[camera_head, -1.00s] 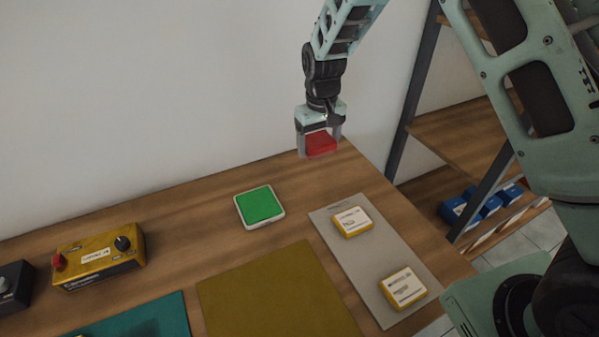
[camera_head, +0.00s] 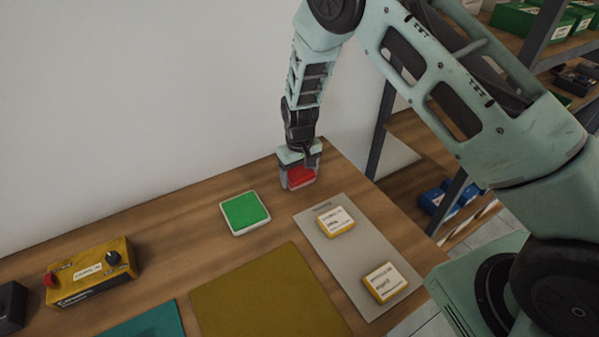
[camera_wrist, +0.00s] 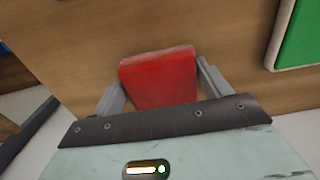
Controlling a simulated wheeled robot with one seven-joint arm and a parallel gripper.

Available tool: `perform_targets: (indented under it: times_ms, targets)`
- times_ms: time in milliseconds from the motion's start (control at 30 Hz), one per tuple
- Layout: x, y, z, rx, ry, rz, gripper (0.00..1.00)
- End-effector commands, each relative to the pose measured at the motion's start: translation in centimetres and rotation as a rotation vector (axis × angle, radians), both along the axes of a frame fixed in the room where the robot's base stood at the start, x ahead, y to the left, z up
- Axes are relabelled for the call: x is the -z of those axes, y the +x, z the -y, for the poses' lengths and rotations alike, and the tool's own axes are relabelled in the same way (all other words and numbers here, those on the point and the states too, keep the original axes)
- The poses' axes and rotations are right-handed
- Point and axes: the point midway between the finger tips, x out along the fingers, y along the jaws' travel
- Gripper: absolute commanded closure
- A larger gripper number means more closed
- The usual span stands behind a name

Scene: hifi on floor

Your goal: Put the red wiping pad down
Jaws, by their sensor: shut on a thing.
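The red wiping pad (camera_head: 300,177) is a small red block between the fingers of my gripper (camera_head: 299,180). My gripper is shut on it near the back right of the wooden table, close to the wall. In the wrist view the pad (camera_wrist: 160,78) fills the space between both fingers, with wood behind it. I cannot tell whether the pad's underside touches the table.
A green pad in a white tray (camera_head: 224,226) lies left of my gripper. A grey mat (camera_head: 350,263) holds two yellow boxes in front. An olive mat (camera_head: 260,295) and a yellow control box (camera_head: 90,275) lie farther left. Shelving (camera_head: 415,140) stands at right.

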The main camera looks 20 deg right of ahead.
Motion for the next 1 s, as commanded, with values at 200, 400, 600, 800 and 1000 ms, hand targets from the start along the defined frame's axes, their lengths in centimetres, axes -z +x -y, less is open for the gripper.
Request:
perform_targets:
  times_ms: [200,400,600,800,1000]
  targets:
    - [0.3,0.0,0.0,0.000,0.000,0.000,0.02]
    - [0.3,0.0,0.0,0.000,-0.001,-0.001,0.02]
    - [-0.3,0.0,0.0,0.000,0.000,0.000,0.02]
    - [-3.0,0.1,0.0,0.000,0.001,0.005,0.02]
    - [-7.3,0.1,0.0,-0.001,0.001,0.005,0.02]
